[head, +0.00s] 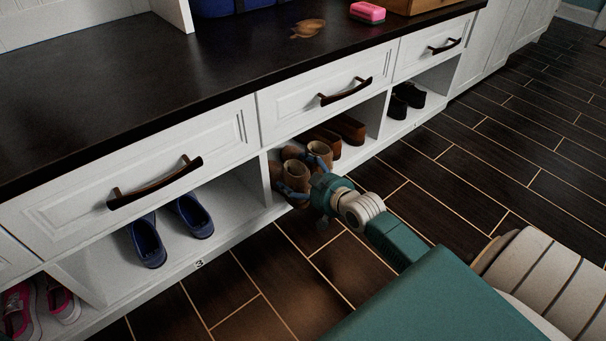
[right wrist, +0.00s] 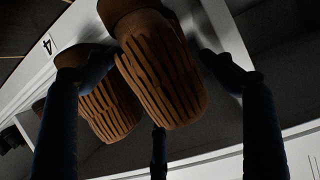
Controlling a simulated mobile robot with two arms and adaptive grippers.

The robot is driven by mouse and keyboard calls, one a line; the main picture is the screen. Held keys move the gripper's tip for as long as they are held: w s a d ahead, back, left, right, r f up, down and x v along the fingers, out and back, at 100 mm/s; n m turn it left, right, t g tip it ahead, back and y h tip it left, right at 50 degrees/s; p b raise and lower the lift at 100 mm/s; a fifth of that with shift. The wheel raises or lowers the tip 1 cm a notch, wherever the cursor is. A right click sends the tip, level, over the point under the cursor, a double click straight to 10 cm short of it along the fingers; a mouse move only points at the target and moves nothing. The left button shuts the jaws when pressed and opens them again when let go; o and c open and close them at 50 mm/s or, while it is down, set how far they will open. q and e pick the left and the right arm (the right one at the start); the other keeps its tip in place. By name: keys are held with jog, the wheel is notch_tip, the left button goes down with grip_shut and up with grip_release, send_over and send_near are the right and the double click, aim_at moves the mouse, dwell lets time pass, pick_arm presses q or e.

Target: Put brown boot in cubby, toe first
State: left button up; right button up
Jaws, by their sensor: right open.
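A pair of brown boots stands in the middle cubby in the head view; the nearer brown boot (head: 298,172) is partly hidden by my right gripper (head: 300,182), and the other brown boot (head: 320,151) is beside it. In the right wrist view the ribbed sole of one boot (right wrist: 160,75) shows between the dark fingers of my right gripper (right wrist: 157,68). The second boot's sole (right wrist: 103,112) shows to its left, partly behind a finger. The right gripper is open, its fingers spread around the boot; contact cannot be told. My left gripper is not in view.
Brown shoes (head: 347,128) sit farther along in the same cubby. Blue shoes (head: 147,241), black shoes (head: 408,98) and pink shoes (head: 62,298) fill other cubbies. White drawers with dark handles (head: 155,183) overhang the cubbies. The tiled floor (head: 480,150) is clear.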

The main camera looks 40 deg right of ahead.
jog(key=v, duration=1.2)
jog(key=shift+r, duration=0.1)
